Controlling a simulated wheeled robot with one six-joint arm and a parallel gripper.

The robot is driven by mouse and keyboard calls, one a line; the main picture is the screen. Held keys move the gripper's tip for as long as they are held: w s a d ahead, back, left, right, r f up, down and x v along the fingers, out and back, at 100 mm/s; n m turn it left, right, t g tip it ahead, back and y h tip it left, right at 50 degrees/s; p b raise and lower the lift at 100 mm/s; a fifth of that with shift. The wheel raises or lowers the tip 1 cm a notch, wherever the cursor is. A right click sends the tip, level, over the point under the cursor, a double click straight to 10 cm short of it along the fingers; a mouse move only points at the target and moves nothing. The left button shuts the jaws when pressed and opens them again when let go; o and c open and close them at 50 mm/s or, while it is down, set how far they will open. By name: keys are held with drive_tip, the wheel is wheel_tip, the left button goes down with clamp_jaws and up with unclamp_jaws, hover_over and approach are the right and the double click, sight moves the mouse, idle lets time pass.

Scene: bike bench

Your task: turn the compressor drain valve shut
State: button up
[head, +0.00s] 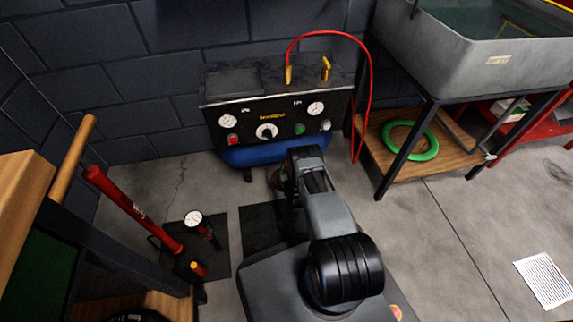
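The compressor (275,108) stands against the dark block wall. I cannot make out a part that is clearly the drain valve; my arm covers part of the tank's lower front. My gripper (277,180) is low in front of the tank, mostly hidden behind my wrist. Its fingers and anything between them cannot be made out.
A red hose (368,90) loops from the compressor top down its right side. A grey sink (470,55) on a stand holds a green ring (411,140) on its lower shelf. A red floor pump (140,212) leans at left. A paper (544,281) lies on open floor at right.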

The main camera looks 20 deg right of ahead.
drive_tip(key=shift+w+d+b, duration=0.25)
drive_tip(key=shift+w+b, duration=0.15)
drive_tip(key=shift+w, duration=0.85)
drive_tip(key=shift+c, duration=0.3)
clamp_jaws()
